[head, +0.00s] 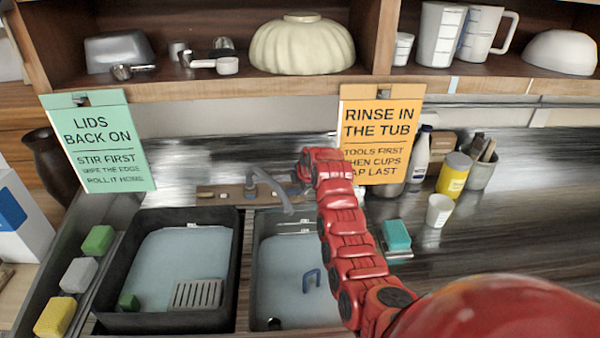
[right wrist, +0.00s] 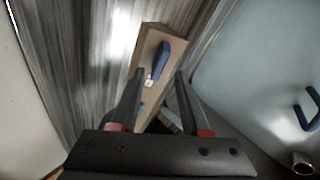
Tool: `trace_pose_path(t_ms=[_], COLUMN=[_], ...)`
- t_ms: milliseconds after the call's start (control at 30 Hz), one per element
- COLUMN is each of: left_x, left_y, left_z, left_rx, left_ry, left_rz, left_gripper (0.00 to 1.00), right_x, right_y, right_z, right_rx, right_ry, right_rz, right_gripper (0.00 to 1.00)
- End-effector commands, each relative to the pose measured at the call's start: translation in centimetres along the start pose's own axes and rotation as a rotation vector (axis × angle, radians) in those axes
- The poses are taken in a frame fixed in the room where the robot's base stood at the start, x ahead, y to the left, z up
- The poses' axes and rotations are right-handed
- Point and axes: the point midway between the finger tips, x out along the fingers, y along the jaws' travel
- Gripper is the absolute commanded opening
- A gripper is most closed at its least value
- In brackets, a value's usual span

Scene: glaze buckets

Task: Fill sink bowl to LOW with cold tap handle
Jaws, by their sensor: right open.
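The cold tap handle is a blue lever (right wrist: 161,62) on the right end of a wooden tap board (right wrist: 150,88). My right gripper (right wrist: 160,75) is open, with its two dark fingers apart and the lever showing between and just beyond the tips. I cannot tell whether it touches. In the head view my red right arm hides the lever. The grey spout (head: 272,190) points over the right sink bowl (head: 256,262), which has pale marks on its back wall. Its inside looks pale blue; the water level is unclear. My left gripper is not in view.
A dark left basin (head: 118,270) holds a grey rack (head: 196,294). A blue loop (head: 311,280) lies in the right bowl. An orange sign (head: 381,130) hangs close behind my arm. A teal sponge (head: 397,235) and a white cup (head: 439,211) stand right.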

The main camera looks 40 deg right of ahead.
Motion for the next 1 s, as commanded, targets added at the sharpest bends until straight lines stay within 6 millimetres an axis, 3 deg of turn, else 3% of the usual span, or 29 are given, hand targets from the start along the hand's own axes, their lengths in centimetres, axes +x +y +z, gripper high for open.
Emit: trace_pose_path(t_ms=[200, 600, 800, 1000], left_x=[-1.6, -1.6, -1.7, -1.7], left_y=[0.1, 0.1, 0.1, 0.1], left_z=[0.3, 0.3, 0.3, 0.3], left_rx=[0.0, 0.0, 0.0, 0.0], left_ry=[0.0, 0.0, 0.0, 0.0], left_rz=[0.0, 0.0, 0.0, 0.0], left_gripper=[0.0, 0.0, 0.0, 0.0], right_x=[-2.9, -10.7, -12.3, -12.6], right_y=[0.0, 1.4, 1.2, 1.2], right_z=[-0.1, -1.8, -2.0, -2.1], right_rx=[-0.003, -0.501, -0.593, -0.609], right_ry=[-0.001, -0.063, -0.067, -0.066], right_rz=[0.008, -0.074, -0.095, -0.1], right_gripper=[0.46, 0.46, 0.46, 0.46])
